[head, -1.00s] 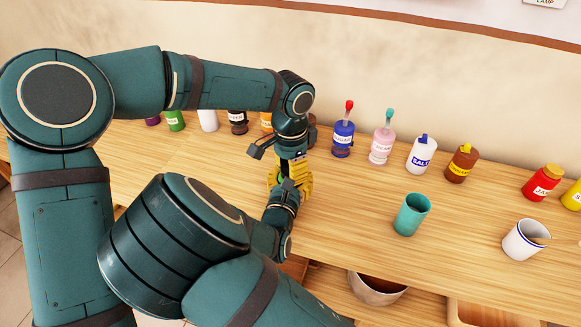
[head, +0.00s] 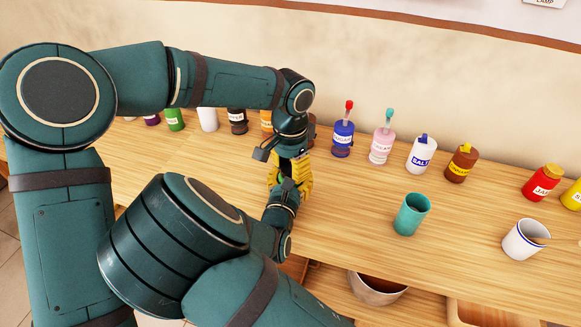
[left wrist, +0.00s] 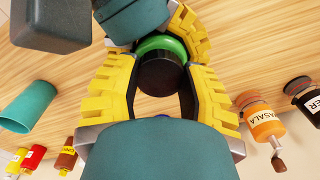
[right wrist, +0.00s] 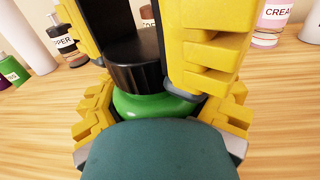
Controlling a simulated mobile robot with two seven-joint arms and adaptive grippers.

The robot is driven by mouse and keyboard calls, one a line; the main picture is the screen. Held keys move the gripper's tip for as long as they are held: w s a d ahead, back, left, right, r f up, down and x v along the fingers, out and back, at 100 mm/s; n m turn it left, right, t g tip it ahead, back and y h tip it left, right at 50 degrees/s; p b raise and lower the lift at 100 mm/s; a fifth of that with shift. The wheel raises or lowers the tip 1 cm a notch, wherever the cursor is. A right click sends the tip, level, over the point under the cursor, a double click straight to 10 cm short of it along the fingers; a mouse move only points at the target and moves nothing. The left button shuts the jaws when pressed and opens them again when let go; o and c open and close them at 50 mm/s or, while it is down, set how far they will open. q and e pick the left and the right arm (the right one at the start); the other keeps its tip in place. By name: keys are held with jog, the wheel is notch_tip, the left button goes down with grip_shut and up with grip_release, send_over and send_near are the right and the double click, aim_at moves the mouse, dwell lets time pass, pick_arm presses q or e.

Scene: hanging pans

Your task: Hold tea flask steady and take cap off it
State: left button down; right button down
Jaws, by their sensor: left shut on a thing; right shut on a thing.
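The tea flask has a green body (right wrist: 155,105) and a black cap (right wrist: 135,65), upright in the right wrist view. My left gripper (head: 293,162) comes down from above, its yellow fingers shut around the cap, which also shows in the left wrist view (left wrist: 160,72). My right gripper (head: 287,186) is shut on the green body from the side, just below the left fingers. The cap sits against the top of the body, with no clear gap. In the head view the grippers hide nearly all of the flask.
Behind the grippers stand several jars, including a blue sugar jar (head: 343,140), a pink jar (head: 381,148) and a white salt jar (head: 421,155). A teal cup (head: 411,214) and a white mug (head: 525,240) stand to the right. The wooden counter (head: 350,205) is clear between.

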aim_at(290, 168)
pick_arm(q)
jog(key=shift+r, duration=0.9)
jog(key=shift+r, duration=2.05)
pick_arm(e)
jog(key=shift+c, duration=0.2)
grip_release()
